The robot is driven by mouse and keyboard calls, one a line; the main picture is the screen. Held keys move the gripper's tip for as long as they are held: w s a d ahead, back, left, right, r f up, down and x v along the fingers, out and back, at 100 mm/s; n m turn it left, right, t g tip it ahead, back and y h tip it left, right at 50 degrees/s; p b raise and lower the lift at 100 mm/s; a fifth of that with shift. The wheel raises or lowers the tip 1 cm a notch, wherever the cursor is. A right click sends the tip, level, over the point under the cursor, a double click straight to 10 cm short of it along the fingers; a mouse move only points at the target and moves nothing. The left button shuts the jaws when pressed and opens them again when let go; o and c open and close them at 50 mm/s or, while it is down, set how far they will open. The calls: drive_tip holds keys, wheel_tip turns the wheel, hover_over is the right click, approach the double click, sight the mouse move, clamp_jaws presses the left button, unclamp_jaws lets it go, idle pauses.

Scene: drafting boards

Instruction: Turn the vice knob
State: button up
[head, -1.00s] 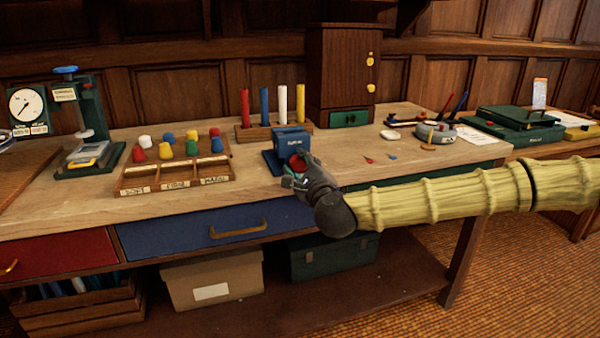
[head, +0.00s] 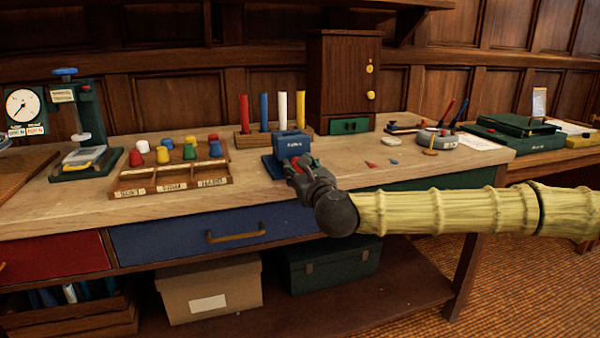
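The small blue vice (head: 292,146) stands near the front edge of the workbench, in the middle of the head view. Its red knob (head: 296,164) faces the front and is mostly hidden behind my gripper. My gripper (head: 299,168) is dark grey and reaches in from the right, with its fingers at the knob. I cannot tell whether the fingers touch the knob or how far they are closed.
A wooden tray (head: 170,192) with several coloured pegs behind it lies left of the vice. A rack of coloured rods (head: 243,140) and a small wooden cabinet (head: 340,85) stand behind. The bench top (head: 345,158) right of the vice is mostly clear.

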idle(0.4)
drive_tip(key=o, duration=1)
drive_tip(key=shift+d, duration=0.1)
drive_tip(key=shift+o, duration=0.2)
drive_tip(key=shift+s, duration=0.15)
drive_tip(key=v, duration=1.1)
drive_tip(key=shift+s, duration=0.3)
drive_tip(key=shift+d, duration=0.1)
